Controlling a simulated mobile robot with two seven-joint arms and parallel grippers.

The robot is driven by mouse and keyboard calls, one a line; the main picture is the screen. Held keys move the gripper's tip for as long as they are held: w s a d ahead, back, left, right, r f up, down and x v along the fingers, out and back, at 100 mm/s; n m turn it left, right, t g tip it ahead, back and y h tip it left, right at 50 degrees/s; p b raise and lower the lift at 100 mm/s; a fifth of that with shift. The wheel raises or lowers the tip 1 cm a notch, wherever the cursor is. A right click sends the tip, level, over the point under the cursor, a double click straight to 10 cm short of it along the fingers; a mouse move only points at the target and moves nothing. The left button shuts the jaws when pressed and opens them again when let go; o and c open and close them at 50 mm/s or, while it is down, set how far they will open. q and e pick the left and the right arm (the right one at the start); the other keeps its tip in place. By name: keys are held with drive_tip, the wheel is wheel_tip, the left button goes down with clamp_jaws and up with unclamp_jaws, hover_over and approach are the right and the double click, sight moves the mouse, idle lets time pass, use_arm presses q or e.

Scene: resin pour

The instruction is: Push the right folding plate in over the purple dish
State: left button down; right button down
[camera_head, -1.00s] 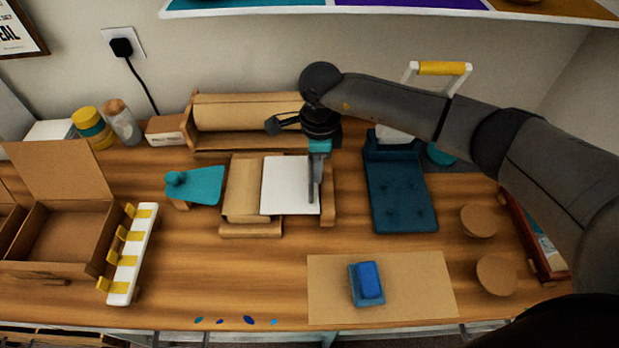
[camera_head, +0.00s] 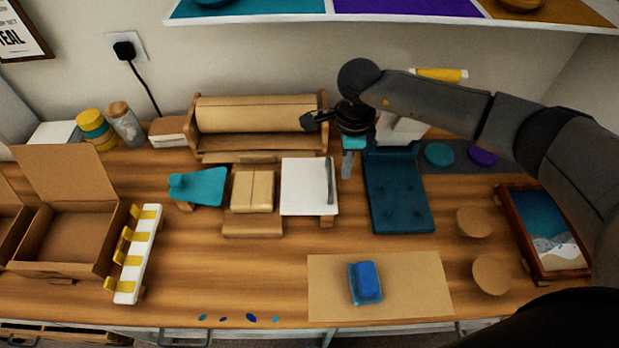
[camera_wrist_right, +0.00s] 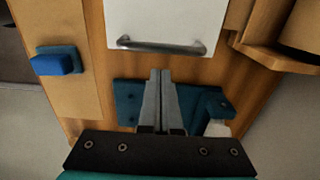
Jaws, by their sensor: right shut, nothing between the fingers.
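The right folding plate (camera_head: 305,186) is a white square with a grey bar handle (camera_head: 330,180) along its right edge. It lies flat just right of a brown paper packet (camera_head: 252,190), not over it. The plate and handle also show at the top of the right wrist view (camera_wrist_right: 165,20). My right gripper (camera_head: 347,172) is shut and empty, to the right of the handle and apart from it. Its closed fingers (camera_wrist_right: 160,92) show in the right wrist view. A purple disc (camera_head: 482,156) lies on a dark mat at the right. Any dish inside the packet is hidden. My left gripper is out of view.
A teal plate (camera_head: 203,187) sits left of the packet. A dark blue board (camera_head: 398,195) stands right of the gripper. A paper roll holder (camera_head: 258,115) is behind. A brown mat with a blue block (camera_head: 368,280) lies in front.

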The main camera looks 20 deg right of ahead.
wheel_tip(320, 180, up, 8)
drive_tip(key=p, duration=0.5)
